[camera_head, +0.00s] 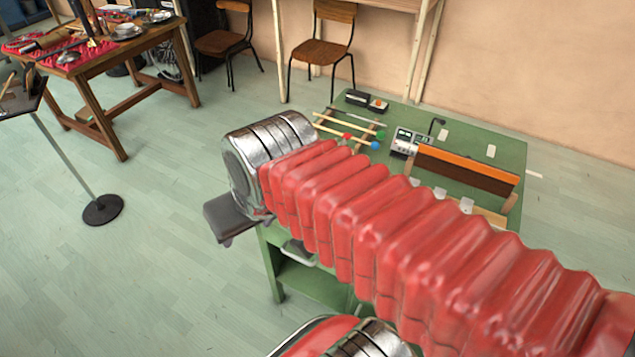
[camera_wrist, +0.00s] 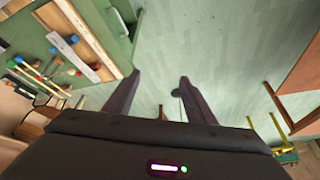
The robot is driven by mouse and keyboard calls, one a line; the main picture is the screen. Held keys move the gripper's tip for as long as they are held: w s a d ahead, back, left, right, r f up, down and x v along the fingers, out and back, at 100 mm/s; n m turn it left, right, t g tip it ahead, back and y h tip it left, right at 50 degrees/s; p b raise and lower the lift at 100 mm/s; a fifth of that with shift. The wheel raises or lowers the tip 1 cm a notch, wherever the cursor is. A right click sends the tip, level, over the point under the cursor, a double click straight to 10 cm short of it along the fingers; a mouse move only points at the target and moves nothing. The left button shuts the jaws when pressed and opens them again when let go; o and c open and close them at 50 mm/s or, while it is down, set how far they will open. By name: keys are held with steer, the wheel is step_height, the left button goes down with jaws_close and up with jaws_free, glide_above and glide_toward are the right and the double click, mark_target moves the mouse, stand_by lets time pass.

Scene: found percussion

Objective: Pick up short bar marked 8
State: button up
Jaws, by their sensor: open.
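My gripper shows in the wrist view (camera_wrist: 159,76) with its two dark fingers apart and nothing between them. A dark part of it sticks out past the left edge of the green table (camera_head: 514,148) in the head view. In the wrist view the green table (camera_wrist: 122,46) lies at the left, and pale floor lies beyond the fingertips. I cannot read a mark 8 on anything. My red arm hides much of the table's near side in the head view.
On the green table are mallets with coloured heads (camera_head: 375,146), a small grey device (camera_head: 406,143), a black-and-orange box (camera_head: 377,104) and a long orange-and-brown box (camera_head: 466,171). A stand (camera_head: 103,209) and a wooden table (camera_head: 159,41) are at left. Floor between is clear.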

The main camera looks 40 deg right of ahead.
steer(key=w+d+f+m+y, duration=0.3)
steer(key=d+f+m, duration=0.2)
steer(key=d+m, duration=0.3)
steer(key=w+d+f+m+y, duration=0.35)
steer(key=d+f+m, duration=0.2)
steer(key=m, duration=0.35)
steer(key=s+d+f+m+t, duration=0.1)
steer(key=d+f+m+t, duration=0.1)
steer(key=d+m, duration=0.2)
steer(key=s+d+f+m+t+h, duration=0.1)
steer(key=d+m, duration=0.4)
steer(key=d, duration=0.6)
steer(key=s+d+f+m+t+h, duration=0.1)
steer(key=d+f+m+t, duration=0.3)
steer(key=d, duration=0.3)
steer(key=shift+s+d+m+t, duration=0.25)
steer(key=shift+m+t, duration=0.15)
steer(key=shift+m, duration=0.1)
steer(key=shift+w+a, duration=0.1)
steer(key=x, duration=0.8)
steer(key=shift+w+f, duration=0.2)
